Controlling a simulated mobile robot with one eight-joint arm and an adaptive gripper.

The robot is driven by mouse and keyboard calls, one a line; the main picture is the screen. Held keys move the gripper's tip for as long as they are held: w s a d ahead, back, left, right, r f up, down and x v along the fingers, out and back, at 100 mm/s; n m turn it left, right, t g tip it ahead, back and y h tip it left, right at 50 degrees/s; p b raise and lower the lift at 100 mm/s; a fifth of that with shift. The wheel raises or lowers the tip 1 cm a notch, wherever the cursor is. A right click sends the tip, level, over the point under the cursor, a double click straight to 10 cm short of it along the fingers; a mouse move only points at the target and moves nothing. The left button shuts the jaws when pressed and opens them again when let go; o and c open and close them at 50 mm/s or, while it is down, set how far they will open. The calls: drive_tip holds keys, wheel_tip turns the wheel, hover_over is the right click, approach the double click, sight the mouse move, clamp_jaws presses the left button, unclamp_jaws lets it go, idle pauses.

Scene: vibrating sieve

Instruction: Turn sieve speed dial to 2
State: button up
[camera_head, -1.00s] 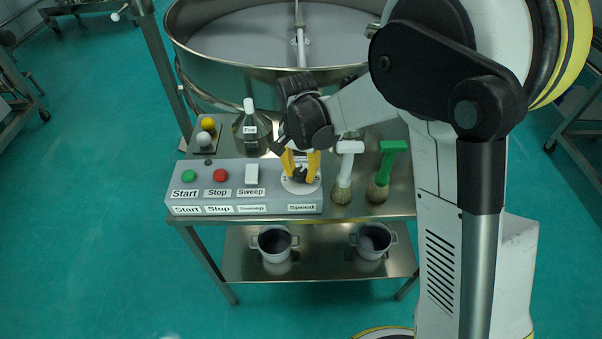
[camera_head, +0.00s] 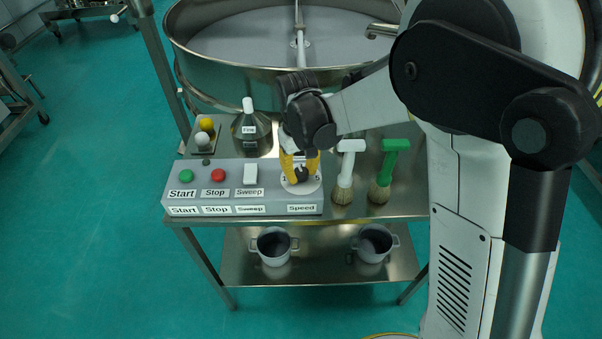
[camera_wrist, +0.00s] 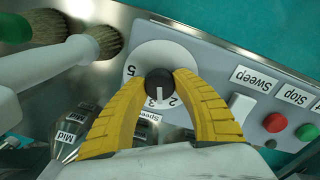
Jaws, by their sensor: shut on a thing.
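The speed dial has a black knob (camera_wrist: 160,82) on a white round plate (camera_wrist: 137,62) with numbers. In the wrist view a white pointer mark on the knob points between the 3 and the 2. My gripper (camera_wrist: 160,86) has its yellow fingers closed on both sides of the knob. In the head view my gripper (camera_head: 299,168) reaches down onto the dial at the right end of the grey control box (camera_head: 260,177). Part of the dial plate is hidden behind the fingers there.
Left of the dial are a white sweep switch (camera_head: 250,173), a red stop button (camera_head: 218,175) and a green start button (camera_head: 186,175). Right of the box stand a white-handled brush (camera_head: 347,165) and a green-handled brush (camera_head: 387,165). The large sieve (camera_head: 225,72) is behind.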

sight(301, 173)
drive_tip(key=n, duration=0.4)
drive_tip(key=shift+n+b, duration=0.3)
idle(0.3)
drive_tip(key=o, duration=1.2)
drive_tip(key=shift+r, duration=0.1)
drive_tip(key=r, duration=1.2)
drive_tip(key=shift+s+a, duration=0.15)
drive_tip(key=shift+s, duration=0.05)
